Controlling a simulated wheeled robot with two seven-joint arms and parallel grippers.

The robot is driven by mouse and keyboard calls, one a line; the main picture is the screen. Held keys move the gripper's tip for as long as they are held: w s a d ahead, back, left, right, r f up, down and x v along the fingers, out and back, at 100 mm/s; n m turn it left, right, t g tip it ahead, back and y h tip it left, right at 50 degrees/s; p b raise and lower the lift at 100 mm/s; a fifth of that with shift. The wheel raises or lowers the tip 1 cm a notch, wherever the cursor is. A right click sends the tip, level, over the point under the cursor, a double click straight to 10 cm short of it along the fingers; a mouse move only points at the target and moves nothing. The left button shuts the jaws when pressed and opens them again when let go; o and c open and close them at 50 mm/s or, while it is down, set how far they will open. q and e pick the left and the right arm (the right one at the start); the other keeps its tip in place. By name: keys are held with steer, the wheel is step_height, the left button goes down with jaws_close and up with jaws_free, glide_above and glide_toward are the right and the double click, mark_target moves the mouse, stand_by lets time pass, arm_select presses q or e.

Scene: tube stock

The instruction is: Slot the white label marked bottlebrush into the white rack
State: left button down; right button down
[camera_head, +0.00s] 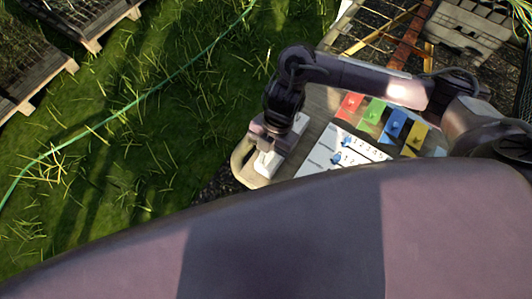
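My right gripper (266,147) points down over the left end of a wooden board or table (240,168). A small white piece (266,165) shows right below its fingers. I cannot tell whether this is the label or part of the rack, or whether the fingers hold it. A white sheet or panel (335,142) with printed numbers and blue marks lies to the right, partly covered. No bottlebrush lettering can be read. I cannot pick out the white rack for certain. My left gripper is not in view.
Red (350,105), green (375,111), blue (393,124) and yellow (415,138) cards stand in a row under my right arm. A green hose (150,93) crosses the grass. Wooden pallets (88,25) lie at upper left. A large smooth dark shape hides the foreground.

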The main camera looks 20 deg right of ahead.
steer(key=shift+f, duration=0.25)
steer(key=c, duration=2.1)
jaws_free()
steer(key=o, duration=0.5)
steer(key=v, duration=0.7)
steer(key=shift+d+r, duration=0.2)
steer(key=shift+r, duration=0.15)
steer(key=shift+w, duration=0.1)
